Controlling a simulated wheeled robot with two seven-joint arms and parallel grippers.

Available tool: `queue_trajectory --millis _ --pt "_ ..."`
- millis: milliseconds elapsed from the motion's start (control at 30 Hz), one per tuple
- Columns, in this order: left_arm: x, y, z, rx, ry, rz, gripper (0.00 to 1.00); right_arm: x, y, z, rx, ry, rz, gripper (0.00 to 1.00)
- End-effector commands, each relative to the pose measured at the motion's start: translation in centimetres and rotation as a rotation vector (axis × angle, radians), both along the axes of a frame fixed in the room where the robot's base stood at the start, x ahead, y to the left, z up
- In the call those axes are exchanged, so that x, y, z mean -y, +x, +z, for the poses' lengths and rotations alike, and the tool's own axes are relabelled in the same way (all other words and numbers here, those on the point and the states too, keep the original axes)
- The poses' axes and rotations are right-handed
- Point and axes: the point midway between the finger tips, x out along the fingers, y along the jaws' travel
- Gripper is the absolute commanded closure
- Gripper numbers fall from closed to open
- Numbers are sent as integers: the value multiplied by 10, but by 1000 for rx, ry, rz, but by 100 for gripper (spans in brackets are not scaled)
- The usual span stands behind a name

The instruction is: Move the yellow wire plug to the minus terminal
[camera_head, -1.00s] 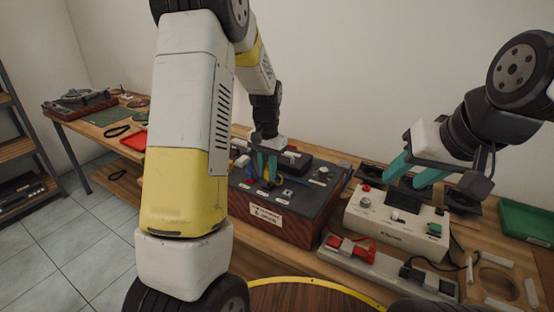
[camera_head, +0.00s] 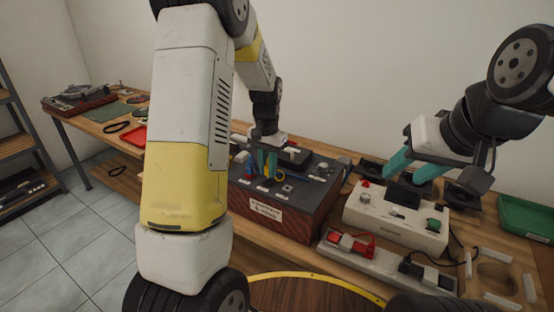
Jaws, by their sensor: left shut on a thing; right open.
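My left gripper (camera_head: 267,165), with teal fingers pointing down, is shut on the yellow wire plug over the top of a dark box with wooden sides (camera_head: 315,205). A small part of the yellow wire (camera_head: 280,176) shows just right of the fingers; the plug itself is mostly hidden by them. A blue wire (camera_head: 249,168) is left of the fingers. Small white labels lie along the box top, too small to read, so I cannot tell which terminal is minus. My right gripper (camera_head: 410,168) is open and empty above a white device.
The white device (camera_head: 390,222) with a red knob and green button stands right of the box. A green tray (camera_head: 525,220) is far right. My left arm hides the box's left side.

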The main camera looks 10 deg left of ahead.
Motion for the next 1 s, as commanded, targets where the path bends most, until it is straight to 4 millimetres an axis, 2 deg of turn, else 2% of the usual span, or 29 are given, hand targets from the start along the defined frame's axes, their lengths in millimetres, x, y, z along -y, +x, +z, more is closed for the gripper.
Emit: queue_trajectory --millis 1000 --pt "0 0 -12 0 0 0 100 0 0 0 0 0 0 56"
